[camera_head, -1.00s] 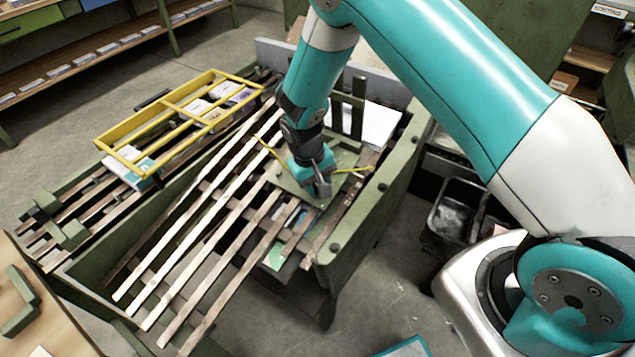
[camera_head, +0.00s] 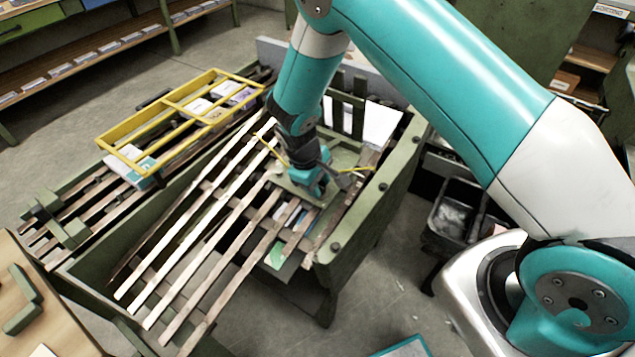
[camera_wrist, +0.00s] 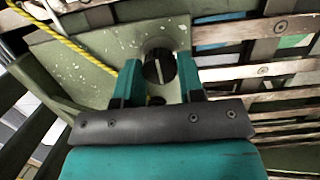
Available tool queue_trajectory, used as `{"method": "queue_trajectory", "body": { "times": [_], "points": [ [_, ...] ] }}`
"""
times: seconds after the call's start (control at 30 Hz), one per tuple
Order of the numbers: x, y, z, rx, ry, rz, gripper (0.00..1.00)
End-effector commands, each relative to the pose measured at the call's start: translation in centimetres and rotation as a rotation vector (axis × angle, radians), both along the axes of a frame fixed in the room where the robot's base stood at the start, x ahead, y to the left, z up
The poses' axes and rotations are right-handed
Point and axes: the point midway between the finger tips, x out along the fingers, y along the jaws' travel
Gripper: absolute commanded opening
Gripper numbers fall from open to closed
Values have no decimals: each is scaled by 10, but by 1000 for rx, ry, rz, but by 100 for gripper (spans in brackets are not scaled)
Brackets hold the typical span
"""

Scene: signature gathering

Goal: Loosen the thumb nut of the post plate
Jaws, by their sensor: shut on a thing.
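The post plate (camera_wrist: 100,72) is a worn green metal plate on the slatted bench; it also shows in the head view (camera_head: 345,159). The thumb nut (camera_wrist: 158,66) is a dark round knob with a pale line across its top, standing on the plate. My gripper (camera_wrist: 160,72) has one teal finger on each side of the nut and is shut on it. In the head view my gripper (camera_head: 313,186) points down at the plate and hides the nut.
A yellow rope (camera_wrist: 62,36) crosses the plate. Wooden slats (camera_head: 205,235) run beside it to the left. A yellow frame (camera_head: 180,117) lies at the back left. The bench's green side rail (camera_head: 365,210) is close on the right. Black bins (camera_head: 455,212) stand beyond it.

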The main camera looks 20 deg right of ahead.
Motion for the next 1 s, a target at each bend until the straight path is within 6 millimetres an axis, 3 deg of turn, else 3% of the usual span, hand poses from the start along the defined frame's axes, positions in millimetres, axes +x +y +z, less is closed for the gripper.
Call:
{"method": "queue_trajectory", "body": {
  "times": [0.3,0.33,0.43,0.77,0.87,1.0],
  "points": [
    [0,-1,1,-2,-1,1,12],
    [0,-1,1,-2,-1,1,40],
    [0,-1,1,-2,-1,0,61],
    [1,1,3,0,-1,1,61],
    [2,4,14,1,-4,2,61],
    [3,11,42,2,-6,2,61]
  ]
}}
